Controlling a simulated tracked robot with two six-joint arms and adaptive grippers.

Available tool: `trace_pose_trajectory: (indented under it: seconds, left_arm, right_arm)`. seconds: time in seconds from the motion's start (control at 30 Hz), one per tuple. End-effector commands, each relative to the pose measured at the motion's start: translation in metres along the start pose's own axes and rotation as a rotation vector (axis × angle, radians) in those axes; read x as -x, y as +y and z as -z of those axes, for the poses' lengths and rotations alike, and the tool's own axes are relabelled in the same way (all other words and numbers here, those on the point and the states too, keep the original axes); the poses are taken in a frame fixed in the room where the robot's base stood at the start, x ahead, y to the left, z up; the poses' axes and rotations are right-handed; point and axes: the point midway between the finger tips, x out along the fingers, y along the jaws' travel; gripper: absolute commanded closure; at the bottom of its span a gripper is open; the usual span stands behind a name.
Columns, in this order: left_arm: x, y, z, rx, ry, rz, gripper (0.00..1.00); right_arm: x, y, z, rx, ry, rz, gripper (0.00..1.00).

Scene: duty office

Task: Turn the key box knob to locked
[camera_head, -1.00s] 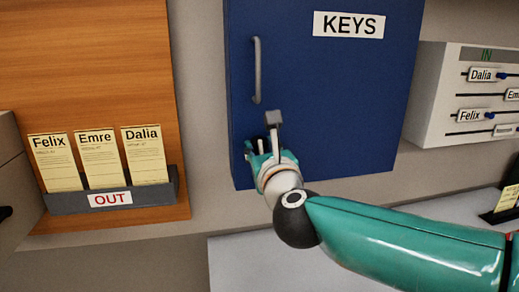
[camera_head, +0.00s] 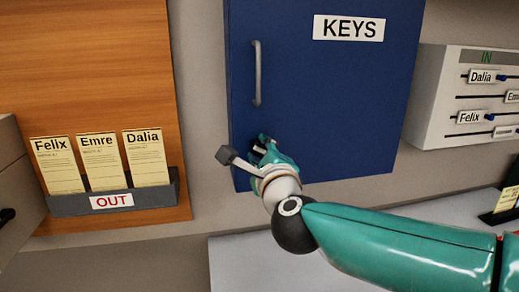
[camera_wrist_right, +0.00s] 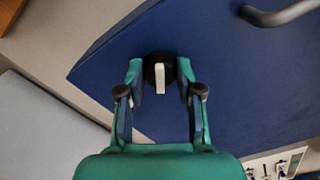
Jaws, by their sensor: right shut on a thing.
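The key box (camera_head: 320,90) is a blue cabinet with a flat door marked KEYS and a grey bar handle (camera_head: 257,72). My right gripper (camera_head: 262,147) is at the lower left of the door, below the handle. In the right wrist view the knob (camera_wrist_right: 160,73) is a dark round disc with a pale bar across it. The right gripper's fingers (camera_wrist_right: 160,78) stand on both sides of the knob, shut on it. In the head view my gripper hides the knob. I see no lock markings. My left gripper is not in view.
A wooden board with an OUT tray (camera_head: 130,200) of cards named Felix, Emre and Dalia is to the left. A white IN board (camera_head: 455,98) with name tags on sliders is to the right. A grey ledge (camera_head: 390,182) runs below the box.

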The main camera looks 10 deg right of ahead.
Motion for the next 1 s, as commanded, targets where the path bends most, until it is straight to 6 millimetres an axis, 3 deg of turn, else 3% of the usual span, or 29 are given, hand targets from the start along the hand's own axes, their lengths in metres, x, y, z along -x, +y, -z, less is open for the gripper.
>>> trace_pose_trajectory:
  seconds: [0.5, 1.0]
  left_arm:
    - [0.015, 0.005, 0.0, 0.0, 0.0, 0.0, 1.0]
    - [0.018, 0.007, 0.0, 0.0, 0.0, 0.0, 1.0]
  right_arm:
    - [0.0, 0.004, 0.0, 0.428, -0.002, -0.008, 0.99]
    - [0.0, 0.007, 0.0, 0.556, -0.004, -0.01, 0.99]
